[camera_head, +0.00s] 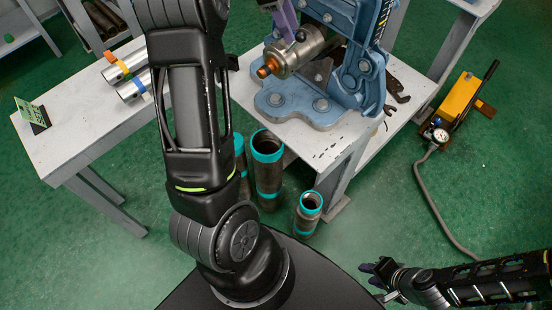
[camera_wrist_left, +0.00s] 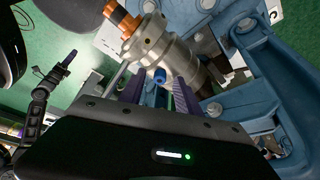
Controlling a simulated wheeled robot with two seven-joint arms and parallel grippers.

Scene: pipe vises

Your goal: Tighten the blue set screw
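The blue set screw (camera_wrist_left: 159,75) shows in the wrist view on the side of a silver metal cylinder (camera_wrist_left: 150,40) with an orange end. My left gripper (camera_wrist_left: 158,88) has its two purple fingers apart, one on each side of the screw, with gaps visible; I cannot tell how deep the screw lies between them. In the head view the cylinder (camera_head: 296,54) sits in the blue vise (camera_head: 360,70), and my left gripper (camera_head: 288,25) reaches it from above. The screw is hidden there. My right gripper (camera_head: 373,275) is empty at lower right, its fingers seemingly apart.
The vise stands on a grey table (camera_head: 335,140) with dark tools (camera_head: 396,88) beside it. Pipes with teal bands (camera_head: 267,170) stand on the floor below. A side table (camera_head: 75,130) holds silver pipes. A yellow pump (camera_head: 458,98) with a hose lies at right.

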